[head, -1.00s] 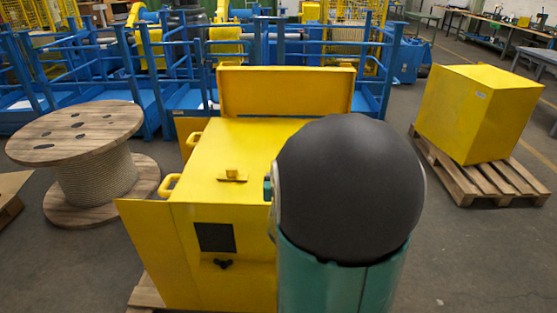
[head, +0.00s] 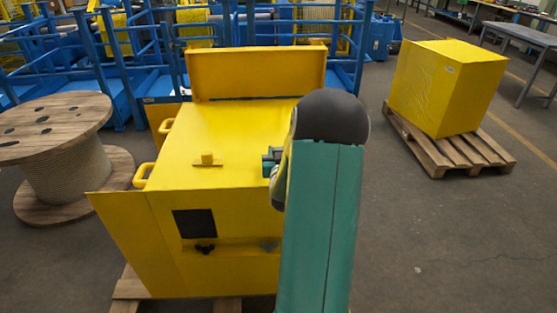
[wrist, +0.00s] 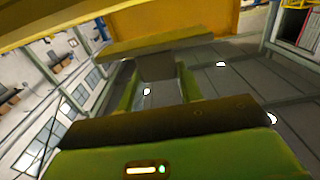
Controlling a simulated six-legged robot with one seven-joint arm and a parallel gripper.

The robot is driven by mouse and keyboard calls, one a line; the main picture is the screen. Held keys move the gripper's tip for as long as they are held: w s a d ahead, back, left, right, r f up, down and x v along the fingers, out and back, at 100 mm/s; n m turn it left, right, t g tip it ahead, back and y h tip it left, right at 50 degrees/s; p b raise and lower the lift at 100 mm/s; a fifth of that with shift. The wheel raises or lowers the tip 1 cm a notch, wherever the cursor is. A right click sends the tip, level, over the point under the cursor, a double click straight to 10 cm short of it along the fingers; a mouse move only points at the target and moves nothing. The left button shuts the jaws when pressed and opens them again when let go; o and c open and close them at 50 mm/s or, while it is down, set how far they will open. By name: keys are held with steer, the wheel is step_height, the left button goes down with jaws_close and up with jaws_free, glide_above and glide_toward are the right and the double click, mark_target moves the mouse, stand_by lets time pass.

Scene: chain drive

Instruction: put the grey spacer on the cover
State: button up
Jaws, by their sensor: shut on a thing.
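The grey spacer (wrist: 157,68) shows in the wrist view as a dark grey block between the two green fingers of my gripper (wrist: 160,84), which is shut on it. An olive bar lies across just beyond the block; I cannot tell what it belongs to. In the head view my gripper (head: 271,160) is mostly hidden behind my arm, at the right side of the yellow housing.
An upright yellow panel (head: 256,75) stands along the cover's back edge. Yellow handles (head: 144,174) stick out at the left. A wooden cable reel (head: 60,130) stands left, and a yellow box (head: 448,88) on a pallet stands right. Blue railings are behind.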

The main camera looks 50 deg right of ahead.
steer(key=shift+f, duration=1.6)
steer(key=o, duration=1.3)
steer(key=shift+c, duration=0.2)
steer(key=v, duration=1.2)
steer(key=w+a+r+n+g+y, duration=0.1)
steer(key=w+a+r+n+y, duration=0.3)
steer(key=a, duration=0.6)
steer(key=w+a+r+n+y, duration=0.2)
steer(key=w+a+r+y, duration=0.35)
steer(key=a, duration=0.45)
steer(key=s+a+r+n+g+y, duration=0.1)
steer(key=s+a+r+g+y, duration=0.1)
steer(key=s+a, duration=0.6)
steer(key=s+a+r+n+g+y, duration=0.2)
steer(key=s+a+r, duration=0.3)
steer(key=a, duration=0.6)
steer(key=s+g, duration=0.1)
steer(key=s, duration=0.1)
steer(key=shift+s+a+n, duration=0.25)
steer(key=shift+s+n, duration=0.05)
steer(key=shift+s, duration=0.1)
